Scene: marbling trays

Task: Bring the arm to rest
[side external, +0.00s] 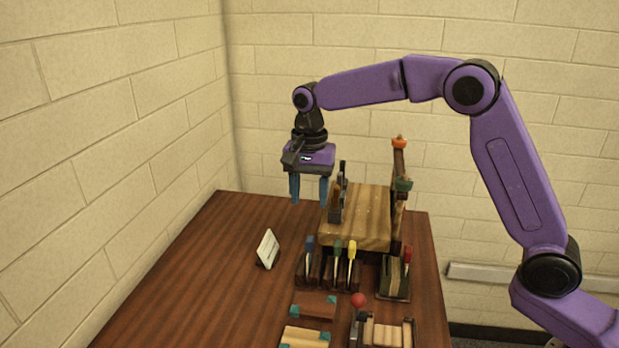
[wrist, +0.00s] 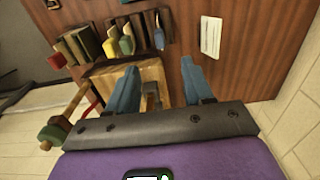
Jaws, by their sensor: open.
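My gripper (side external: 309,194) hangs pointing down at the end of my purple arm in the side view, above the far part of the brown table (side external: 205,268). Its two blue fingers are apart with nothing held between them. In the wrist view my gripper (wrist: 160,80) also shows as two spread blue fingers. Below and between them lies part of a wooden block (wrist: 150,72). In the side view the wooden block (side external: 362,205) stands just right of my gripper; I cannot tell the exact clearance.
A white card (side external: 267,249) stands on the table left of several tools with blue, green and yellow handles (side external: 338,250). A post with an orange top (side external: 399,143) rises behind the block. Wooden pieces (side external: 313,306) lie at the front. The table's left side is clear.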

